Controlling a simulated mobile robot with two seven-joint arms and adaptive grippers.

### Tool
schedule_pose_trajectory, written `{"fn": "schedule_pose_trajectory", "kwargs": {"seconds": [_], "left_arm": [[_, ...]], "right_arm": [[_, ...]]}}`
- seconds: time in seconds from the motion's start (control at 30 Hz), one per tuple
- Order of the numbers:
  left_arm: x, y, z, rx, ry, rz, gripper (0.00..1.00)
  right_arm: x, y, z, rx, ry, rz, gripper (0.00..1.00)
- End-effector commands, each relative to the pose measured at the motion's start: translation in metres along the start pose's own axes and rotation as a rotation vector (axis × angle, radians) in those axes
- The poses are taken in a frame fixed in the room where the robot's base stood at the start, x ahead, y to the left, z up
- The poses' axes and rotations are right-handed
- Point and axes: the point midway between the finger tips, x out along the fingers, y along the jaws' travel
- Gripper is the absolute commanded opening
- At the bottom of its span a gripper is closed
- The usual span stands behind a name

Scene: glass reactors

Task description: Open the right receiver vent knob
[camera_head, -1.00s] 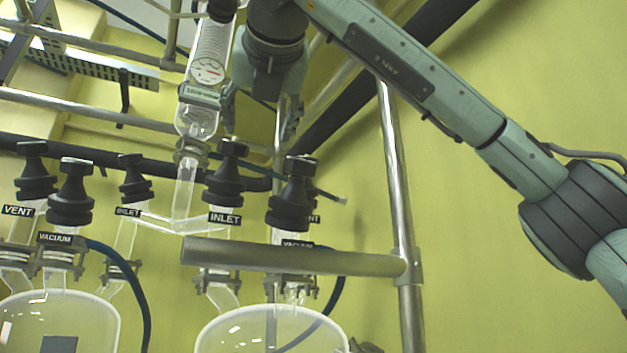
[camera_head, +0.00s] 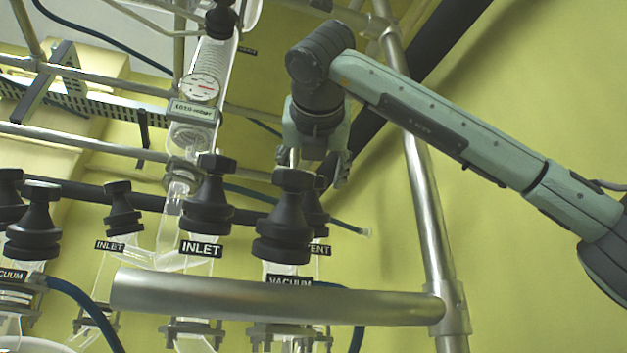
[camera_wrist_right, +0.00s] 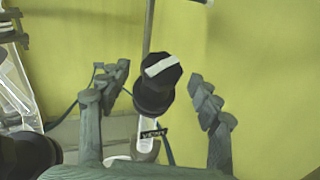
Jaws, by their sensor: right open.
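The right receiver vent knob (camera_head: 317,213) is black and sits behind the right vacuum knob (camera_head: 285,218), which partly hides it in the head view. Its "VENT" label is partly covered there. In the right wrist view the vent knob (camera_wrist_right: 157,87) has a white bar on its top, with the "VENT" label (camera_wrist_right: 153,133) below it. My right gripper (camera_head: 317,163) is just above the vent knob in the head view. In the wrist view its spread fingers (camera_wrist_right: 160,92) stand on either side of the knob, with gaps on both sides. My left gripper is not in view.
A thick metal rail (camera_head: 270,299) crosses in front of the receiver necks and joins an upright post (camera_head: 428,215). The black inlet knob (camera_head: 207,197) stands left of the vacuum knob. A glass column with a gauge (camera_head: 199,88) rises behind.

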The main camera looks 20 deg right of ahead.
Motion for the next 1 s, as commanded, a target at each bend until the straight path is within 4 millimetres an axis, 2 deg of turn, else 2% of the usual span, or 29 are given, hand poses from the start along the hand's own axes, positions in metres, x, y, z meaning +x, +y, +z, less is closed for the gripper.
{"fn": "schedule_pose_trajectory", "kwargs": {"seconds": [0.1,0.2,0.57,0.9,0.97,1.0], "left_arm": [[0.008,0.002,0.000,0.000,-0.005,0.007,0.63],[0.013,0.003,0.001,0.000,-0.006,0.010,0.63],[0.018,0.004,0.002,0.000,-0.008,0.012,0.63],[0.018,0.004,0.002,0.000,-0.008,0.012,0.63],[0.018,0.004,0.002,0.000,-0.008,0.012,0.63],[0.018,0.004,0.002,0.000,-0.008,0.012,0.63]], "right_arm": [[0.018,-0.001,0.002,0.001,0.001,-0.002,0.63],[0.027,-0.001,0.001,0.001,0.001,-0.001,0.63],[0.033,-0.001,0.000,0.001,0.000,0.000,0.62],[0.032,-0.001,0.000,0.001,0.000,0.000,0.20],[0.032,-0.001,0.000,0.001,0.000,0.000,0.12],[0.032,-0.001,0.000,0.001,0.000,0.000,0.12]]}}
